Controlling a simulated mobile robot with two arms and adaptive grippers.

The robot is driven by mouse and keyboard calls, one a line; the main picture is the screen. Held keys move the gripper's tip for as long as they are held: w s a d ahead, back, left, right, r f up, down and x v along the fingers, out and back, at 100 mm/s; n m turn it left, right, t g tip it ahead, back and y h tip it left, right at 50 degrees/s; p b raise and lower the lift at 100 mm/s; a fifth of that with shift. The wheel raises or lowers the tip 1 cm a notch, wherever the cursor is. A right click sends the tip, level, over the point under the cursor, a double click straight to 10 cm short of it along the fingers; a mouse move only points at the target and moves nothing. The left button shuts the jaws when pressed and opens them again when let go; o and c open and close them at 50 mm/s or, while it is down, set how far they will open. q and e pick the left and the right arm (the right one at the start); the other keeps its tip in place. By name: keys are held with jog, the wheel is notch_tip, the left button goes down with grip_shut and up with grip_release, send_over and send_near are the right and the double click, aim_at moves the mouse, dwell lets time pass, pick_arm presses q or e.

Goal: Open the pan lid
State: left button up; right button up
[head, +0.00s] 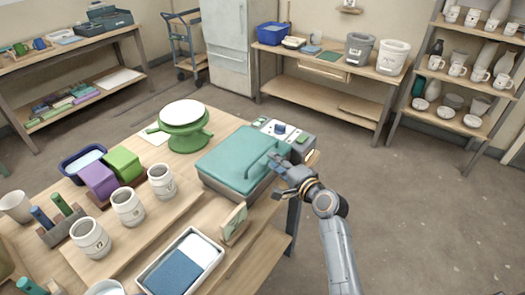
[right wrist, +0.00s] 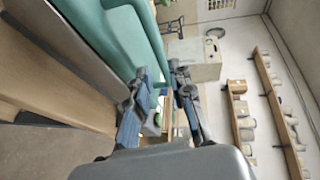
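The pan on the table has a teal lid (head: 235,160), which lies flat on it. A teal handle (head: 262,160) stands up along the lid's right side. My right gripper (head: 276,167) is at this handle, reaching in from the right. In the right wrist view the teal lid (right wrist: 95,25) fills the upper left. The fingers (right wrist: 158,75) there stand a little apart beside the teal handle (right wrist: 153,45). Whether they touch or grip it is unclear. My left gripper is not in view.
A control panel (head: 283,131) with a knob adjoins the pan's far side. A green turntable (head: 184,132) stands to the left. A small upright card (head: 234,222) and a tray (head: 182,265) are nearer. Open floor lies right of the table.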

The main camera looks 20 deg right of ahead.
aim_at(263, 151)
jog(key=x, duration=0.6)
jog(key=shift+w, duration=0.35)
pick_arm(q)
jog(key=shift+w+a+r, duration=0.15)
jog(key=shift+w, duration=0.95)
pick_arm(e)
jog(key=shift+w+a+f, duration=0.15)
jog(key=shift+w+f, duration=0.05)
jog(key=shift+w, duration=0.15)
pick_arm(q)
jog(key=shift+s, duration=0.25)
pick_arm(e)
jog(key=shift+c, duration=0.4)
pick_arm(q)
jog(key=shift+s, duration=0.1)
pick_arm(e)
grip_shut()
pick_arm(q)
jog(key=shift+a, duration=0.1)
